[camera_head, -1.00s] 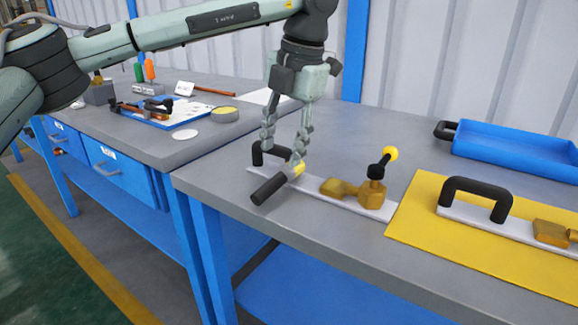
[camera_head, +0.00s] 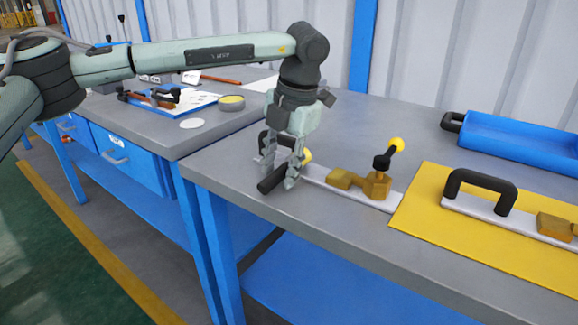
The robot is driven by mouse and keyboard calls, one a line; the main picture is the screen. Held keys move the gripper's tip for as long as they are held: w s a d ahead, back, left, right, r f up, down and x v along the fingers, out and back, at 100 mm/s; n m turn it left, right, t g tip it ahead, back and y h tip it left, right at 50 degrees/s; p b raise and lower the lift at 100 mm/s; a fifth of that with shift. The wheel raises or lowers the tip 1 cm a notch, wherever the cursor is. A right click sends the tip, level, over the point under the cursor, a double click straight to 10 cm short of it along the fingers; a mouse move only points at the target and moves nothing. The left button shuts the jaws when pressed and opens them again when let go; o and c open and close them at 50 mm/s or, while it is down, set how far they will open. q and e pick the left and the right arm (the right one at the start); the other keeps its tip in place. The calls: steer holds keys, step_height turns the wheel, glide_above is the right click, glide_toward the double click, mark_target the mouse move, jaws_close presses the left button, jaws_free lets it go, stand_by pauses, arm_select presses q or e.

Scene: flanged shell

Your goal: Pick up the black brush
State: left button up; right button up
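The black brush (camera_head: 271,181), a dark cylinder with a yellow end, lies near the front left corner of the near grey table. My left gripper (camera_head: 281,174) points down over it, one finger on each side of the brush. Its fingers look apart; the far fingertip is partly hidden, and I cannot tell whether either finger touches the brush. My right gripper is out of view.
Just behind the brush is a pale strip (camera_head: 318,172) with a black handle and a brass clamp (camera_head: 372,184) with a yellow knob. To the right are a yellow mat (camera_head: 440,240) with a similar handled strip, and a blue tray (camera_head: 520,140). The table's front edge is close.

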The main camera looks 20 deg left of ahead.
arm_select(q)
jaws_close()
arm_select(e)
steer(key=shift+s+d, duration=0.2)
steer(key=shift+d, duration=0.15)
arm_select(q)
steer(key=shift+d+r, duration=0.1)
steer(key=shift+r, duration=0.05)
steer(key=shift+d+r, duration=0.2)
steer(key=s+d+r, duration=0.2)
steer(key=d+r, duration=0.1)
steer(key=d, duration=0.3)
steer(key=s+d+r+b, duration=0.1)
steer(key=s+d+r, duration=0.1)
steer(key=d+r, duration=0.2)
steer(key=shift+s+d+r, duration=0.2)
steer(key=shift+s+d, duration=0.2)
steer(key=shift+d, duration=0.9)
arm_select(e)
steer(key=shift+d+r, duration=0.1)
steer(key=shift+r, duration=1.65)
